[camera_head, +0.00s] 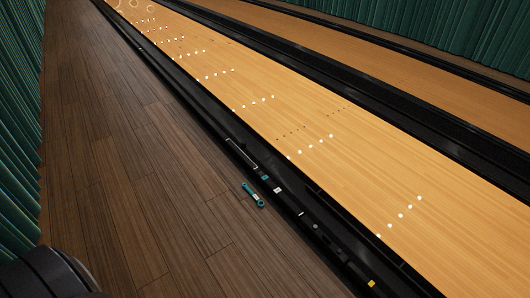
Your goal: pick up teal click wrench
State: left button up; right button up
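A small teal wrench (253,195) with a pale band near its middle lies on the dark wooden floor, just left of the black lane gutter. It lies at a slant, one end toward the upper left and the other toward the lower right. Neither of my grippers shows in the head view. The wrench is fully visible and nothing touches it from above.
A black gutter (215,135) with small teal, white and yellow pieces along it runs diagonally beside the light wooden lane (300,110). Teal curtains (18,150) hang at the left. The brown plank floor (130,180) left of the wrench is clear.

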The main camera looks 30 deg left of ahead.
aim_at(244, 186)
jog(key=u, duration=1.05)
jog(key=i+z, duration=0.25)
jog(key=z, duration=0.2)
jog(key=i+z, duration=0.25)
jog(key=z, duration=0.2)
jog(key=k+j+z, duration=0.15)
jog(key=j, duration=0.25)
jog(key=k+j+z, duration=0.35)
jog(key=k+j, duration=0.15)
jog(key=j, duration=0.2)
jog(key=i, duration=0.65)
jog(key=k, duration=0.1)
